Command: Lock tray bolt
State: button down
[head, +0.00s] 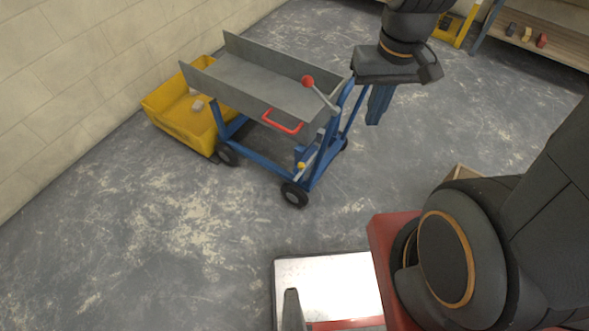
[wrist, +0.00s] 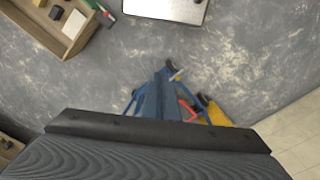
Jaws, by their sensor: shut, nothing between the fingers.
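A grey open-ended tray (head: 262,86) sits on a blue wheeled cart frame (head: 255,155). A red U-shaped handle (head: 282,122) is on its near side, and a lever with a red ball (head: 308,81) stands at its right end. A small yellow knob (head: 300,165) shows low on the cart's near end, by a blue bracket and a grey bar. I cannot tell whether this is the bolt. My gripper (head: 373,122) has blue fingers, shut and empty, pointing down right of the cart, apart from the tray. In the wrist view, the fingers (wrist: 157,82) partly cover the cart.
A yellow tub (head: 182,122) stands on the floor between the cart and the block wall. A pale metal plate (head: 325,285) is near my base. A wooden shelf (head: 548,62) with small blocks is at the upper right. Floor in front of the cart is clear.

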jog(key=w+a+f+n+t+h+b, duration=0.1)
jog(key=w+a+f+n+h+b, duration=0.2)
jog(key=a+f+n+b, duration=0.3)
jog(key=w+a+f+n+t+h+b, duration=0.1)
jog(key=w+a+f+n+h+b, duration=0.2)
jog(key=f, duration=1.7)
jog(key=w+a+f+n+t+h+b, duration=0.1)
jog(key=w+a+f+n+h+b, duration=0.2)
jog(key=a+f+n+b, duration=0.7)
jog(key=w+a+f+n, duration=0.2)
jog(key=a+f+n, duration=0.1)
jog(key=a, duration=0.5)
jog(key=shift+a+n+t+h, duration=0.15)
jog(key=shift+n+t+h, duration=0.15)
jog(key=shift+n+t, duration=0.15)
jog(key=shift+f, duration=0.1)
jog(key=d+r+x, duration=0.1)
jog(key=r+x, duration=0.1)
jog(key=x, duration=1)
jog(key=shift+w+d, duration=0.5)
jog(key=shift+d, duration=0.05)
